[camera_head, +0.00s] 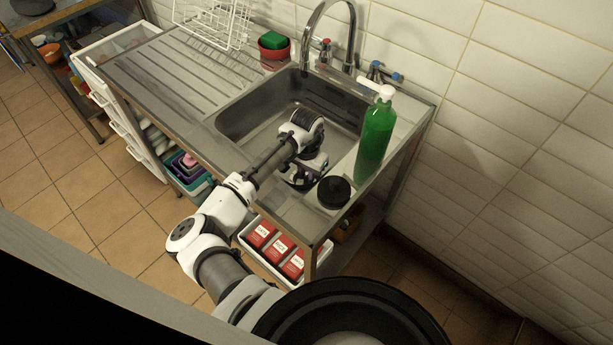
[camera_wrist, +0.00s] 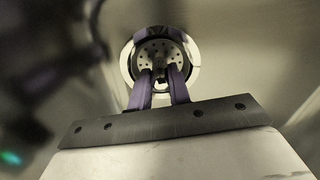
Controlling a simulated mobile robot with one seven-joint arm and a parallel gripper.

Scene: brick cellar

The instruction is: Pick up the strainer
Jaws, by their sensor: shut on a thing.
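The strainer (camera_wrist: 148,50) is a round metal disc with small holes and a shiny rim, seen in the wrist view just beyond my fingertips. My gripper (camera_wrist: 160,78) has its two dark purplish fingers shut on the strainer's small central knob. In the head view my gripper (camera_head: 304,174) reaches down into the sink basin (camera_head: 245,120), near its front edge. There my wrist and arm hide most of the strainer. I cannot tell whether the strainer touches the basin floor.
A green bottle (camera_head: 375,140) and a black round lidded jar (camera_head: 334,190) stand on the counter right of the basin. The curved faucet (camera_head: 352,40) rises behind it. A red bowl with a green sponge (camera_head: 274,45) and a white wire rack (camera_head: 212,22) stand at the back left.

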